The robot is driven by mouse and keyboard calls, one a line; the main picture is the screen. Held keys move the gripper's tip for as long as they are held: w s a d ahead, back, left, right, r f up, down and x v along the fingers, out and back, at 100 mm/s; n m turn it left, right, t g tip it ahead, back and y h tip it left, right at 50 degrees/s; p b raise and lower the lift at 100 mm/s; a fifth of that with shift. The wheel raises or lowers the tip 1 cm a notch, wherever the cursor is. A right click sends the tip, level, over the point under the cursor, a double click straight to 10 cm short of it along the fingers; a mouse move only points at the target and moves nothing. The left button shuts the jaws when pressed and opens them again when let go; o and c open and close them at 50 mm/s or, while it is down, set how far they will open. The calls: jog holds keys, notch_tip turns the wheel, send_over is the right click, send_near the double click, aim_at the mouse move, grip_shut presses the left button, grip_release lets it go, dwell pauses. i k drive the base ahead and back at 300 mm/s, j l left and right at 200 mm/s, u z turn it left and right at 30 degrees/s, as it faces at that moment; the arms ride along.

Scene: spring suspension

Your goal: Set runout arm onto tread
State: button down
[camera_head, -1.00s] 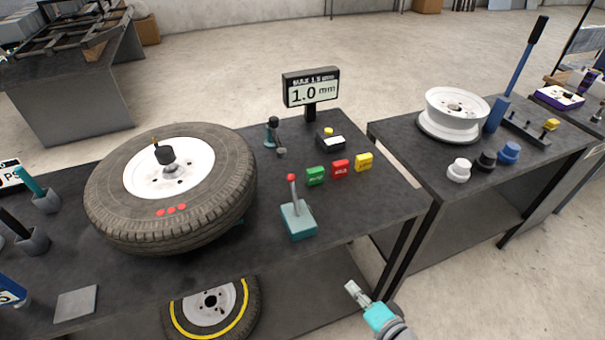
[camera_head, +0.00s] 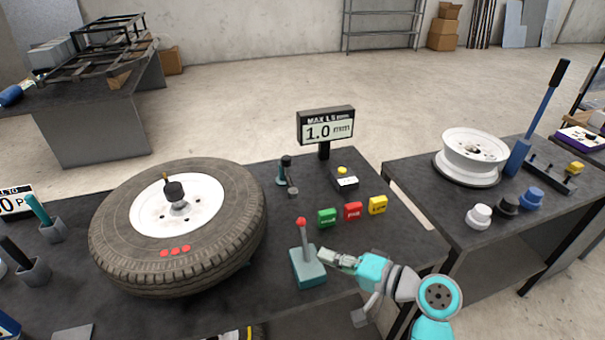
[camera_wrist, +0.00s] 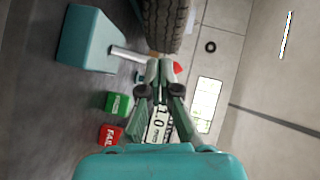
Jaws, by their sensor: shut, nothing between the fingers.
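The tyre (camera_head: 120,252) lies flat on its white wheel on the dark bench, with red marks on its upper sidewall. Its tread also shows in the wrist view (camera_wrist: 164,22). A small teal post with a black top (camera_head: 284,172) and a grey foot stands right of the tyre, apart from the tread; it may be the runout arm. A teal-based lever (camera_head: 307,265) with a red knob stands nearer; its base also shows in the wrist view (camera_wrist: 88,42). My gripper (camera_head: 323,257) is shut and empty, just right of the lever. Its fingertips (camera_wrist: 159,66) appear close to the lever's rod.
Green (camera_head: 327,218), red (camera_head: 353,211) and yellow (camera_head: 377,204) buttons stand behind my gripper. A display (camera_head: 326,127) reads 1.0 mm. A second bench at right holds a white rim (camera_head: 474,152).

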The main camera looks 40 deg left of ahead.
aim_at(285, 161)
jog(key=i+j, duration=0.7)
